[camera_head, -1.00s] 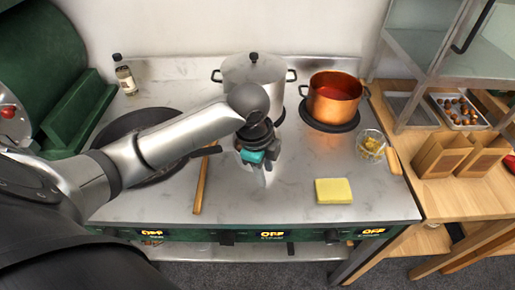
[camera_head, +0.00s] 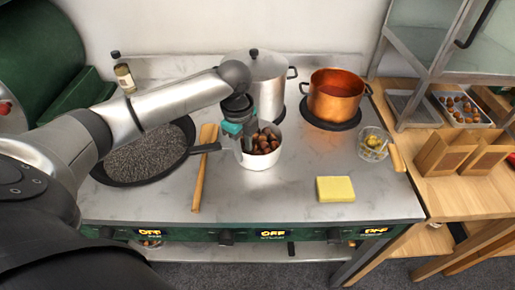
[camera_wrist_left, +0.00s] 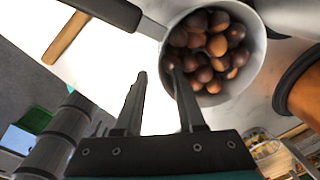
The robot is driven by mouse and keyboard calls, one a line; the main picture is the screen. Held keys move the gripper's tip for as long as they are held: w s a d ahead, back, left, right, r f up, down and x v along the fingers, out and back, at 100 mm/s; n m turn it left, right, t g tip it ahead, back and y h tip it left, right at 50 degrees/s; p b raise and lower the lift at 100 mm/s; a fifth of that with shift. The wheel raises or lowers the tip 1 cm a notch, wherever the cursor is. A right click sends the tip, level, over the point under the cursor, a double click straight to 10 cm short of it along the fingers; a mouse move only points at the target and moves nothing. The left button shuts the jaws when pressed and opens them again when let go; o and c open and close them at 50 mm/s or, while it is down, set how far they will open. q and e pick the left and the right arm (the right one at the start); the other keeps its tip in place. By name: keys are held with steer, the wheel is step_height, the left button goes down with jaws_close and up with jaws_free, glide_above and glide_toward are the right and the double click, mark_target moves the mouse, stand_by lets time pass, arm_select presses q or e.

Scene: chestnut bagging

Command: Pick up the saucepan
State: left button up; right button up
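A small white saucepan (camera_head: 262,162) full of brown chestnuts stands on the stove top near its middle. In the left wrist view its rim (camera_wrist_left: 226,100) shows at upper right. My left gripper (camera_head: 244,153) is at the saucepan's left side in the head view. In the left wrist view the gripper (camera_wrist_left: 156,70) has its two fingers apart, one overlapping the chestnuts inside the rim, the other outside the wall. I cannot tell whether either finger touches the wall. My right gripper is not in view.
A steel stockpot (camera_head: 268,80) is behind the saucepan; a copper pot (camera_head: 335,100) is right. A yellow sponge (camera_head: 335,189) and glass bowl (camera_head: 373,147) lie right. The front middle is clear.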

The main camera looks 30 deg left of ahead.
mark_target(245, 158)
arm_select(q)
steer(key=f, duration=0.3)
steer(key=f+b, duration=0.1)
steer(key=f, duration=0.1)
steer(key=shift+w+f, duration=0.2)
steer(key=shift+f, duration=0.2)
jaws_close()
stand_by(1.0)
steer(key=shift+w+r, duration=0.1)
